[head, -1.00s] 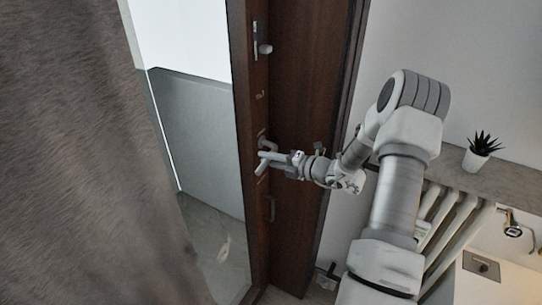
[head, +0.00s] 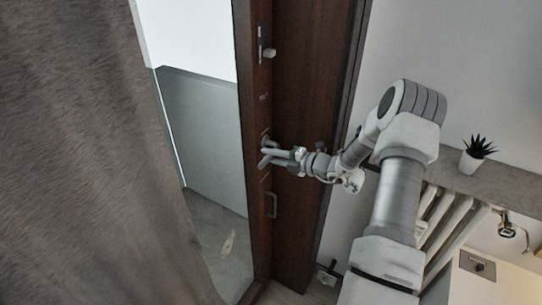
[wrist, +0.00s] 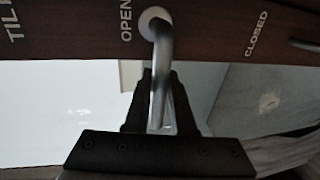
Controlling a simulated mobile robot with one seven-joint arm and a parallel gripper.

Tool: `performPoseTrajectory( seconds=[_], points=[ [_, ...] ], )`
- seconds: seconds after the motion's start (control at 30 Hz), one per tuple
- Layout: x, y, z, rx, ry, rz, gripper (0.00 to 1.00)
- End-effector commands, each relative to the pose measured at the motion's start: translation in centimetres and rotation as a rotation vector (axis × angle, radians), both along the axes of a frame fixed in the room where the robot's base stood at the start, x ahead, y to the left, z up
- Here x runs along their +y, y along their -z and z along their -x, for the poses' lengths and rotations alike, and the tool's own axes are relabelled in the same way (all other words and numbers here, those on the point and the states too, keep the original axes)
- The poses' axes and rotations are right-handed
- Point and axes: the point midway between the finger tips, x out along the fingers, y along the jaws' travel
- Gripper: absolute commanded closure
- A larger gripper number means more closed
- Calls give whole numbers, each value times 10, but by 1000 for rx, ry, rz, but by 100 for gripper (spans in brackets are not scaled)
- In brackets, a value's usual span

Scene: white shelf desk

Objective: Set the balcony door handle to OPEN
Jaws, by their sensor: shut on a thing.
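The balcony door handle (wrist: 161,65) is a grey metal lever on a round base, set on the dark brown door frame. In the wrist view the lever runs from its base at the top down between my gripper's fingers. The white word OPEN is just left of the base, TILT is farther left, and CLOSED is to the right. The handle (head: 266,141) is small in the head view and partly hidden by my gripper. My gripper (wrist: 157,105) is shut on the lever; its tips (head: 264,158) also show in the head view.
A second handle (head: 272,205) is lower on the brown frame, and a latch (head: 266,48) is above. A grey-brown curtain (head: 90,160) hangs at the left. A potted plant (head: 475,155) stands on a ledge at the right, above a white radiator (head: 453,222).

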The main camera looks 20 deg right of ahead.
Motion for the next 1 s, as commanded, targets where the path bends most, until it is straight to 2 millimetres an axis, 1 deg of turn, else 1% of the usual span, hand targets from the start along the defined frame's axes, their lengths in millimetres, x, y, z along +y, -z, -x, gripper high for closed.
performPoseTrajectory(
  seconds=[0.03,0.17,0.2,0.47,0.57,0.67,0.77,1.0],
  points=[
    [0,-1,0,-1,0,0,71],
    [0,-1,0,-1,0,0,48],
    [0,-1,0,-1,0,0,47],
    [-1,0,0,-1,1,1,47],
    [-5,-1,4,-1,2,1,47],
    [-14,-3,15,-1,5,3,47],
    [-27,-7,31,-1,5,3,47],
    [-63,-18,78,-2,5,2,47]
  ],
)
